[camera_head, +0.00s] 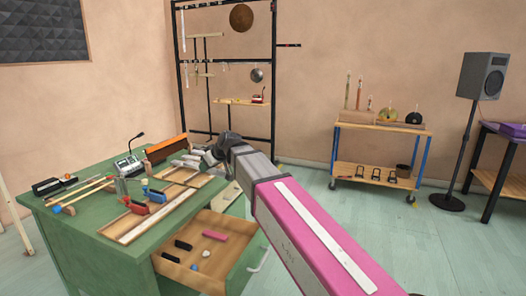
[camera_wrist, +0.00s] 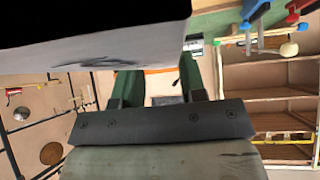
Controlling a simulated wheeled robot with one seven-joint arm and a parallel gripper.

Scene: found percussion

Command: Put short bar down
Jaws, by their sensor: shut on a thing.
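My gripper (camera_head: 212,154) is over the far right part of the green desk (camera_head: 95,232), partly hidden by its own dark wrist. In the wrist view its two green fingers (camera_wrist: 160,82) stand apart, and their tips are hidden behind a large grey block with a black side (camera_wrist: 95,55). This block lies across the fingers, close to the camera. I take it for the short bar in my grip, but its ends are not all in view. In the head view I cannot make out the held bar. Several pale bars (camera_head: 190,161) lie on the desk beside my gripper.
Wooden frames (camera_head: 125,232), a red and a blue clamp (camera_head: 156,196) and a small mixer (camera_head: 128,166) are on the desk. An open drawer (camera_head: 240,268) juts out below, holding small blocks. A black rack (camera_head: 274,90) stands behind. A trolley (camera_head: 380,131) stands right, beyond open floor.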

